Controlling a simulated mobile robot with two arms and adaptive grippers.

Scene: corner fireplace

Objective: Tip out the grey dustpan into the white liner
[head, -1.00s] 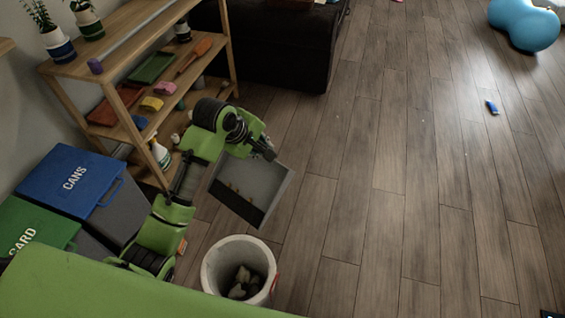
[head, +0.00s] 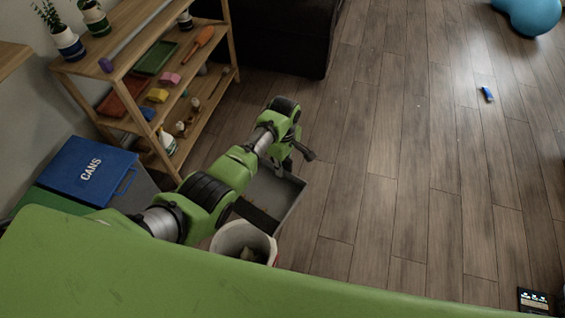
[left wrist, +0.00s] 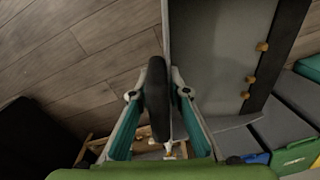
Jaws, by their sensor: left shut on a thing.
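The grey dustpan (head: 282,192) is in my left gripper (head: 291,160), seen partly behind my arm in the head view. The left wrist view shows the fingers (left wrist: 157,108) shut around its black handle (left wrist: 156,80). The pan (left wrist: 215,55) holds several small brown bits near its dark lip. In the head view the dark lip is at the far side of the white liner (head: 232,232); I cannot tell how far it reaches over the opening. The liner stands open on the floor with pale lumps inside, its lower part hidden by my green body. My right gripper is out of view.
A wooden shelf (head: 139,128) with plants, trays and sponges stands at the left. A blue-lidded cans bin (head: 92,168) and a green-lidded bin (left wrist: 297,154) stand left of the liner. A dark sofa-like block (head: 275,35) is behind. The floor to the right is mostly clear.

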